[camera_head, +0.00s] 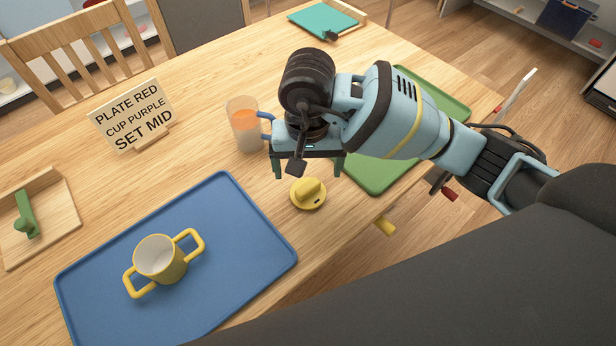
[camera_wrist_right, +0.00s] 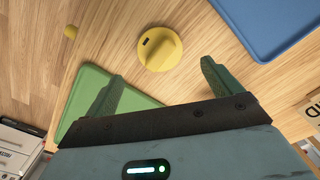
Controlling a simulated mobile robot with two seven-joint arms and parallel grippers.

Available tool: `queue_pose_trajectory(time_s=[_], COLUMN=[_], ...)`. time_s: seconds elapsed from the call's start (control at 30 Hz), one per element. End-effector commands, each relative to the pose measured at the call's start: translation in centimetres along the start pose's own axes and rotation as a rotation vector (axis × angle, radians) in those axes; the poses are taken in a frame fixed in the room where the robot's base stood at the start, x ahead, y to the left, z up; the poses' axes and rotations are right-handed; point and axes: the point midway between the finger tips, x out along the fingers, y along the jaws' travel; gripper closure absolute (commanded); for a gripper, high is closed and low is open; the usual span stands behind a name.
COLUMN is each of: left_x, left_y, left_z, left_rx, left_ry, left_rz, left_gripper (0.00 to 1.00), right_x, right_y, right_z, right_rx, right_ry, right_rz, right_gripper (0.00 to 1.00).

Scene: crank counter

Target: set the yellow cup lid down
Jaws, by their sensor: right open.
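The yellow cup lid (camera_head: 308,193) lies on the wooden table between the blue tray and the green mat. It also shows in the right wrist view (camera_wrist_right: 160,48), ahead of the fingertips. My right gripper (camera_head: 308,172) is just above and behind the lid, with its fingers apart and nothing between them. Its two green fingers also show in the right wrist view (camera_wrist_right: 160,80). The yellow two-handled cup (camera_head: 161,260) stands upright and without a lid on the blue tray (camera_head: 225,208). My left gripper does not show.
A cup with orange contents and a blue handle (camera_head: 244,124) stands close to the right gripper's left side. A sign (camera_head: 133,115) stands farther left. A green mat (camera_head: 384,172) lies under the right arm. A board with a green handle (camera_head: 50,220) is at far left.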

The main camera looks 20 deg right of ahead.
Motion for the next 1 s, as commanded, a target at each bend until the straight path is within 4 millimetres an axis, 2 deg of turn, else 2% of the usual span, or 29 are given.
queue_pose_trajectory(time_s=[0.1,0.33,0.5,1.0], left_x=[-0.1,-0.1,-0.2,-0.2], left_y=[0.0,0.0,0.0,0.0], left_z=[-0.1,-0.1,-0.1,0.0], left_rx=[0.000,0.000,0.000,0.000], left_ry=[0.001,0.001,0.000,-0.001], left_rz=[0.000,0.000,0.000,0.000], left_gripper=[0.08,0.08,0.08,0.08], right_x=[-2.4,-5.2,-5.8,-5.8], right_y=[0.0,0.0,0.0,0.0], right_z=[-0.1,-0.1,0.0,0.0], right_rx=[-0.001,0.001,0.000,0.000], right_ry=[0.003,0.001,0.000,-0.001], right_rz=[-0.001,0.000,0.000,0.000], right_gripper=[0.10,0.10,0.10,0.10])
